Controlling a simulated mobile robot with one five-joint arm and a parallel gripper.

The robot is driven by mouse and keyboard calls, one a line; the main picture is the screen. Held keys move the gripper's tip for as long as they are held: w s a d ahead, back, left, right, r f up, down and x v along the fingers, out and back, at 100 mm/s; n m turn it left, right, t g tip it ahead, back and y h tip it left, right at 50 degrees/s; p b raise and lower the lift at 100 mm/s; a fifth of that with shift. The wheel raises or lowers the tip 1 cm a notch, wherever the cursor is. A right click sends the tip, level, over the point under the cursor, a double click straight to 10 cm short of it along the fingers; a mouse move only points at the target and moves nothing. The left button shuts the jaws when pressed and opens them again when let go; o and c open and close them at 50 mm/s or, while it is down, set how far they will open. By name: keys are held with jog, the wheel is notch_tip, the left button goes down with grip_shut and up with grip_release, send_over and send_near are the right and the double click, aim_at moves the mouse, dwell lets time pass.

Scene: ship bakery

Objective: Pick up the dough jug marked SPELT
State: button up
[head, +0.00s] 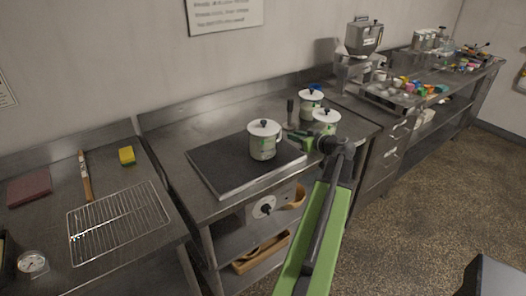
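Three white lidded jugs stand on the middle steel counter. The nearest jug (263,147) sits upright on a dark flat plate (221,169), with a dark knob on its lid. Green markings show on the jugs, but no lettering is readable, so I cannot tell which is SPELT. My gripper (303,138) is between the nearest jug and the third jug, low over the counter. Its fingers are too small and overlapped to read.
A dark upright handle (290,110) stands behind my gripper. The left counter holds a wire rack (117,222), a yellow sponge (127,155), a brush (85,178) and a dial gauge (32,262). A grey machine (362,40) and small coloured items stand at right. The counter's back left is clear.

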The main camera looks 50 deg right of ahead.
aim_at(280, 139)
jog(key=b+x, duration=0.1)
jog(key=x, duration=0.4)
jog(key=b+x, duration=0.1)
jog(key=x, duration=0.4)
jog(key=shift+w, duration=0.15)
jog(key=shift+a+r, duration=0.1)
grip_shut()
dwell(1.0)
